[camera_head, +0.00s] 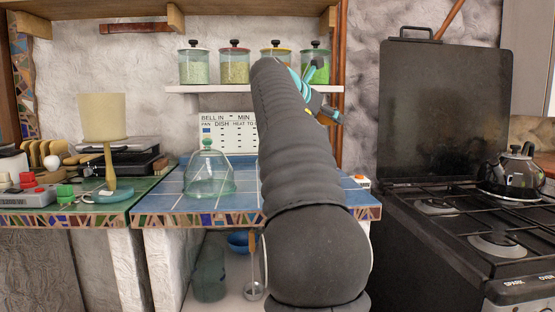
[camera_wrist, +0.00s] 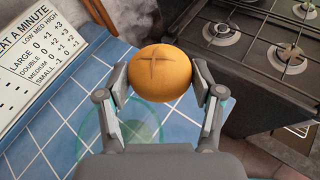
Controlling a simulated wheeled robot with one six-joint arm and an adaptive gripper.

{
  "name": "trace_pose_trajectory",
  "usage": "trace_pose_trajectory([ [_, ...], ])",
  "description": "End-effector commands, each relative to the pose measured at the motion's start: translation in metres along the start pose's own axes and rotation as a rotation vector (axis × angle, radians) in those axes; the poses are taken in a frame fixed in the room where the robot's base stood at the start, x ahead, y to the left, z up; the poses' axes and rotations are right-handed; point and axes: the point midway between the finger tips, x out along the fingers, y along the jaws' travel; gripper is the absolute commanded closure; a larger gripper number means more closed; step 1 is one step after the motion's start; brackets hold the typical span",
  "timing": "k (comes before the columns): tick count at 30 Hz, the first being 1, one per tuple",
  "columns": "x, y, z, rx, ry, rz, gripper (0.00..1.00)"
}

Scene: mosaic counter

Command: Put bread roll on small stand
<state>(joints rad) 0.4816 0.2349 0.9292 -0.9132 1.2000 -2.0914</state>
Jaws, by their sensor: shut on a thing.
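The bread roll (camera_wrist: 160,72) is round and orange-brown with a cross cut in its top. In the wrist view it sits between the two fingers of my gripper (camera_wrist: 165,88), which is shut on it, above the blue-tiled counter. In the head view, my gripper (camera_head: 322,108) is partly hidden behind my arm, in front of the back wall, and I cannot make out the roll. A cream cylinder on a thin stem (camera_head: 108,165) stands at the left; I cannot tell whether this is the small stand. No other clear stand shows.
A clear glass dome (camera_head: 209,176) stands on the blue-tiled counter (camera_head: 165,205). Several lidded jars (camera_head: 235,66) line the shelf (camera_head: 215,89). The black stove (camera_head: 470,220), with its raised lid and a kettle (camera_head: 514,172), is at the right. The left counter is cluttered.

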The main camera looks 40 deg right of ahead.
Motion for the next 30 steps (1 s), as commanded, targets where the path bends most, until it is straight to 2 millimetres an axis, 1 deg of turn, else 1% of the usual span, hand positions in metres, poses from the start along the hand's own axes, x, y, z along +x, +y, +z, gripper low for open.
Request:
trace_pose_trajectory([
  [2, 0.001, -0.002, 0.005, 0.005, -0.002, -0.007, 0.68],
  [5, 0.000, 0.003, 0.001, 0.003, 0.000, -0.008, 0.68],
  [18, -0.013, 0.070, -0.069, 0.000, 0.000, -0.006, 0.68],
  [21, -0.015, 0.080, -0.080, 0.002, -0.002, -0.008, 0.68],
  [25, -0.017, 0.088, -0.088, 0.004, -0.002, -0.008, 0.68],
  [30, -0.013, 0.088, -0.098, 0.004, -0.002, -0.010, 0.68],
])
